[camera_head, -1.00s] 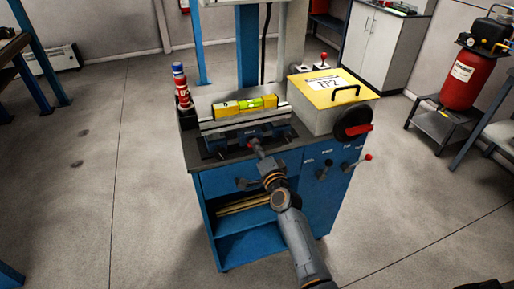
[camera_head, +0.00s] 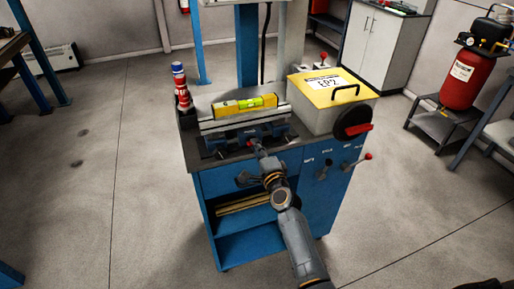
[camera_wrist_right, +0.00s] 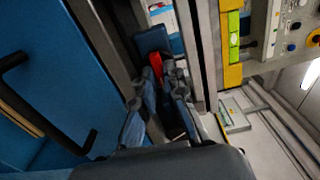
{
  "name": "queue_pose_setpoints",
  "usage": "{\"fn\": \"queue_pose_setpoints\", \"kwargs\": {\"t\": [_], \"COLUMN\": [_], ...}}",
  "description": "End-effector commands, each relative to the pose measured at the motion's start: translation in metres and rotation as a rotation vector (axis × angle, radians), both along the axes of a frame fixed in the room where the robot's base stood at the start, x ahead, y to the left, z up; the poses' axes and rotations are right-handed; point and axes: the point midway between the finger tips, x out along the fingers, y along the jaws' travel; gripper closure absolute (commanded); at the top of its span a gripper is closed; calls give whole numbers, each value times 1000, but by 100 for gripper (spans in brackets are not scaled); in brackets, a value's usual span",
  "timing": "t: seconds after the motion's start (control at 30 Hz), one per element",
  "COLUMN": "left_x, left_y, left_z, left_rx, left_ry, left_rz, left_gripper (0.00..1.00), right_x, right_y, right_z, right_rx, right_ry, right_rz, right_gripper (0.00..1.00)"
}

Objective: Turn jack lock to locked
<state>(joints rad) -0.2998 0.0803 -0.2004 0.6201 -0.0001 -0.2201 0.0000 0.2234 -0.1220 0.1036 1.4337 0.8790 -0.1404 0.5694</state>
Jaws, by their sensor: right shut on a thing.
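The jack lock appears to be the small red lever (camera_wrist_right: 156,66) on a blue block at the front of the blue bench cabinet (camera_head: 225,185). In the head view only a bit of red shows at my gripper's tip. My right gripper (camera_head: 255,146) reaches the front of the bench top, just below the level. In the right wrist view its two fingers (camera_wrist_right: 160,97) are closed around the red lever, hiding its lower part. The lock's markings are not readable. My left gripper is not in view.
A yellow level (camera_head: 243,105) lies on a metal bed behind the lever. A yellow-lidded box (camera_head: 318,115) with a black handle stands to the right, above a red-knobbed lever (camera_head: 367,157). A red-and-blue bottle (camera_head: 181,85) stands at the left. A drawer handle (camera_wrist_right: 45,105) is near my gripper.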

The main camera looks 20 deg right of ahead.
Motion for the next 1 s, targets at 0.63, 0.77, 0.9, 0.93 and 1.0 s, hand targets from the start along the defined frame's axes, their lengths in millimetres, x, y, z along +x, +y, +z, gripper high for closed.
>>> {"fn": "queue_pose_setpoints", "kwargs": {"t": [0.63,0.77,0.9,0.93,1.0], "left_x": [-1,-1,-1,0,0], "left_y": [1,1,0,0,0], "left_z": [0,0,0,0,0], "left_rx": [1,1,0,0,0], "left_ry": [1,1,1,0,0], "left_rz": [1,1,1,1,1], "left_gripper": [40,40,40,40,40], "right_x": [-3,-16,-38,-43,-54], "right_y": [0,0,-1,-2,-2], "right_z": [-2,-2,-2,-2,-1], "right_rx": [1,2,1,1,0], "right_ry": [3,3,2,3,2], "right_rz": [0,0,-2,-1,-1], "right_gripper": [66,66,66,66,66]}}
